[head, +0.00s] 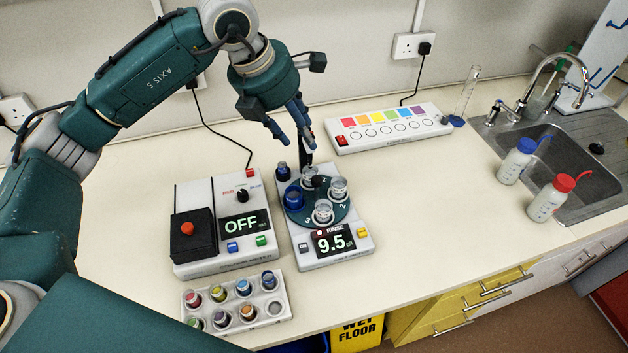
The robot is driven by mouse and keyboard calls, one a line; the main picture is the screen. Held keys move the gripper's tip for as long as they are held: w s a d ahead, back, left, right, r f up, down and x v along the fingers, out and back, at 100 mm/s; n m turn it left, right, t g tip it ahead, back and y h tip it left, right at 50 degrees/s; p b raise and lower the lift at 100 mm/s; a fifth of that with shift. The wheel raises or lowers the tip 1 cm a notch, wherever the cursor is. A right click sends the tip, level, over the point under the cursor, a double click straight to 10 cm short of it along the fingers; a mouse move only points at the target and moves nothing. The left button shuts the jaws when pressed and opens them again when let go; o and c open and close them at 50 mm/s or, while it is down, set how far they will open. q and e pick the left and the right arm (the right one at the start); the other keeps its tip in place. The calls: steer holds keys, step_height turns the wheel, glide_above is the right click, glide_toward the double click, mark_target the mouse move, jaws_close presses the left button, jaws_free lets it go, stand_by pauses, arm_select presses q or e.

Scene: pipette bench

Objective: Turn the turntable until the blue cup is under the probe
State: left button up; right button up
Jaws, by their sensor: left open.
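The turntable (331,201) is a dark green disc on a white device with a display reading 9.5. The blue cup (293,198) sits at the disc's left side. Clear cups stand at the back (310,172), right (338,188) and front (323,213) of the disc. A thin black part, seemingly the probe (308,158), rises at the back by the rear clear cup; its tip is hard to make out. The blue cup is to the front left of it. My left gripper (290,128) is open and empty, above and behind the turntable. My right gripper is out of view.
Left of the turntable stands a white box (205,258) reading OFF. A rack (238,302) of coloured vials is in front of it. A colour-strip panel (388,128) is behind; the counter right is clear up to two bottles.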

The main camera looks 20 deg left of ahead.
arm_select(q)
steer(key=b, duration=0.6)
glide_toward(316, 179)
steer(key=r, duration=0.2)
steer(key=p+x, duration=0.1)
steer(key=x, duration=0.2)
steer(key=p+x, duration=0.1)
steer(key=x, duration=0.2)
steer(key=p+x, duration=0.1)
steer(key=x, duration=0.2)
steer(key=shift+s+a+f, duration=0.1)
steer(key=shift+s+f, duration=0.2)
steer(key=shift+w+f+p, duration=0.15)
steer(key=shift+f+p, duration=0.15)
steer(key=shift+f, duration=0.15)
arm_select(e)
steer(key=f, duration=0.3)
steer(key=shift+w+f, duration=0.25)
arm_select(q)
steer(key=shift+c, duration=0.3)
jaws_close()
